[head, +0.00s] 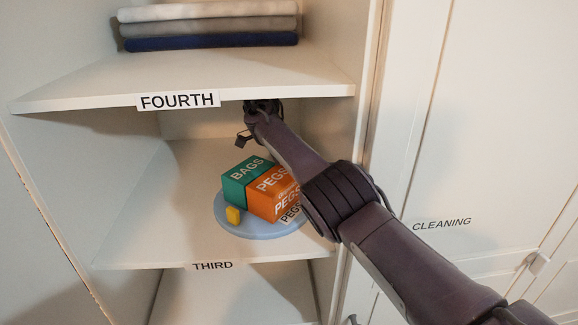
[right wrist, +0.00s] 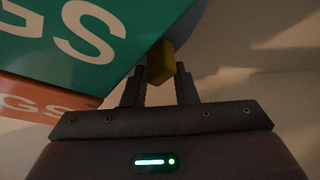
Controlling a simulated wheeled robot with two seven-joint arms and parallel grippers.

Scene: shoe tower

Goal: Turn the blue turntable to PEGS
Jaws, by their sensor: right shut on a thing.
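The round light-blue turntable (head: 225,222) lies on the shelf marked THIRD. It bears a teal box (head: 247,179) marked BAGS and an orange box (head: 272,183) marked PEGS, side by side. A yellow knob (head: 233,215) stands at its left front edge. A white PEGS tag (head: 291,213) shows at the right front. In the right wrist view my right gripper (right wrist: 160,90) is shut on a yellow knob (right wrist: 161,60) beside the teal box (right wrist: 90,40). My left gripper is not seen.
The FOURTH shelf (head: 290,80) lies above, with folded cloths (head: 210,25) on it. The cabinet's side walls close in on both sides. A closed door marked CLEANING (head: 440,170) stands at the right. The THIRD shelf is bare left of the turntable.

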